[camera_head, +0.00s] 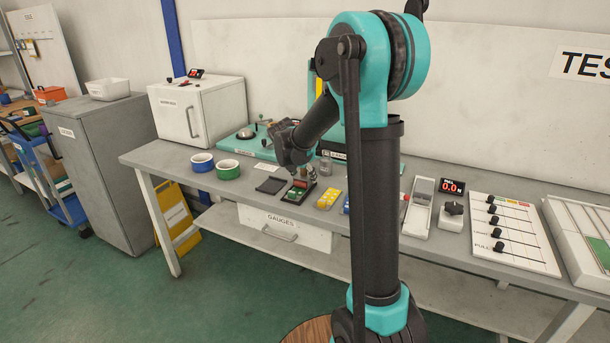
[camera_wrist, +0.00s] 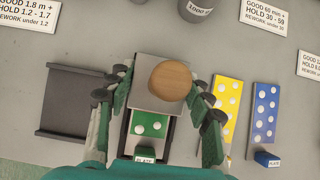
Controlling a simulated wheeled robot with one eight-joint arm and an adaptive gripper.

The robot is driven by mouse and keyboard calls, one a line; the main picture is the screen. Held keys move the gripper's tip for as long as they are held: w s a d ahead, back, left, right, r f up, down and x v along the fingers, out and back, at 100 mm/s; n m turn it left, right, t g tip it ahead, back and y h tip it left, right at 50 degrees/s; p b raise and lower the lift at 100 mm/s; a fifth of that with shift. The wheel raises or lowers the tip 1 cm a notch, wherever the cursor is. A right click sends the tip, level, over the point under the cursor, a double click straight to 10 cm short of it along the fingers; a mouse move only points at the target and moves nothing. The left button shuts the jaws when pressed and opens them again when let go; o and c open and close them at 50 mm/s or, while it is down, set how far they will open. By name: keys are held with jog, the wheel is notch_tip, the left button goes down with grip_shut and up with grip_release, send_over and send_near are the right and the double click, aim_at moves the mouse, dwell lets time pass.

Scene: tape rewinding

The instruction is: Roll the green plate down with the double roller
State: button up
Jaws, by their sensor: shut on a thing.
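My gripper (camera_wrist: 163,95) is shut on a grey block with a round wooden knob on top, which I take to be the double roller (camera_wrist: 150,98). A finger lies along each side of it. The green plate (camera_wrist: 148,124) with white dots lies in a dark tray, and the roller covers its far part from above. I cannot tell whether the roller touches the plate. In the head view my gripper (camera_head: 303,174) points down over the green plate (camera_head: 292,195) on the bench.
An empty dark tray (camera_wrist: 75,103) lies left of the plate. A yellow dotted plate (camera_wrist: 227,105) and a blue dotted plate (camera_wrist: 264,113) lie to the right. Blue (camera_head: 202,163) and green (camera_head: 228,170) tape rolls stand further left on the bench.

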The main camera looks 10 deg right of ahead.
aim_at(300, 179)
jog(key=shift+s+a, duration=0.2)
jog(key=shift+s, duration=0.1)
jog(key=shift+s+a, duration=0.6)
jog(key=shift+s, duration=0.25)
jog(key=shift+s+a, duration=0.6)
jog(key=shift+s, duration=0.15)
jog(key=shift+r, duration=0.1)
jog(key=shift+r, duration=2.95)
jog(key=shift+w+d+f, duration=0.1)
jog(key=shift+w+f, duration=0.05)
jog(key=shift+f, duration=0.75)
jog(key=shift+w+d+f, duration=0.15)
jog(key=shift+w+f, duration=0.05)
jog(key=shift+f, duration=0.65)
jog(key=shift+w+d+f, duration=0.1)
jog(key=shift+w+f, duration=0.05)
jog(key=shift+f, duration=0.75)
